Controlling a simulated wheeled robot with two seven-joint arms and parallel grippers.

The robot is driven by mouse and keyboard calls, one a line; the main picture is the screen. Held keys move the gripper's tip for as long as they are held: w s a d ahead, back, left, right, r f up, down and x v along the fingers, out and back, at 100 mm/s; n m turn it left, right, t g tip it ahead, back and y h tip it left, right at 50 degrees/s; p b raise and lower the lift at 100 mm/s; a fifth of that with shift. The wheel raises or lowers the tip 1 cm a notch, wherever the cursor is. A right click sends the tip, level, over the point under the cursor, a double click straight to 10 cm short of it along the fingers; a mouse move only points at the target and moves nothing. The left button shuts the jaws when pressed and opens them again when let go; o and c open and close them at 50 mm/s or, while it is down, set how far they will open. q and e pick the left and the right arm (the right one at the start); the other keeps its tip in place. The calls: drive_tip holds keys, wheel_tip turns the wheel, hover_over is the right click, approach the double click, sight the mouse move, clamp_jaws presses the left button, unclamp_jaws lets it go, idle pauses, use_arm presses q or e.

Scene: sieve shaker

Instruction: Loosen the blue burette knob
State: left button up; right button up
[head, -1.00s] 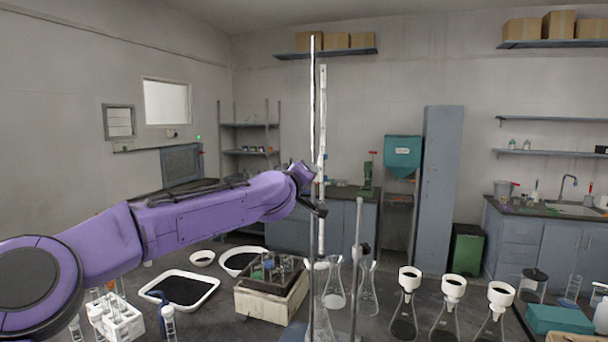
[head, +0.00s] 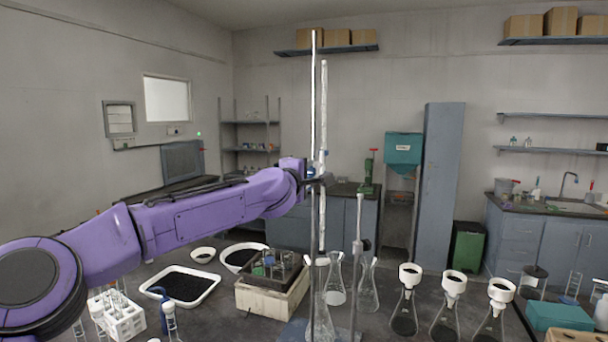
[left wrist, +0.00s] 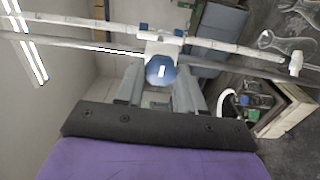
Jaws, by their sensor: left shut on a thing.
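The blue burette knob (left wrist: 160,70) sits on a white clamp (left wrist: 163,48) in the left wrist view. My left gripper (left wrist: 160,77) has a finger on each side of the knob and is shut on it. My right gripper is in neither view.
Glass flasks (head: 336,285) stand around the burette stand. A second metal stand (head: 357,265) is close to its right. A wooden box (head: 262,302) with a rack on it, and a black-filled tray (head: 180,286), are to the left. Funnel-topped flasks (head: 405,305) stand to the right.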

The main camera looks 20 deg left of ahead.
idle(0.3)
use_arm(q)
drive_tip(key=o, duration=1)
drive_tip(key=s+b, duration=0.4)
drive_tip(key=s, duration=0.6)
drive_tip(key=shift+s+a+b, duration=0.15)
drive_tip(key=shift+s+b, duration=0.05)
drive_tip(key=shift+b, duration=0.2)
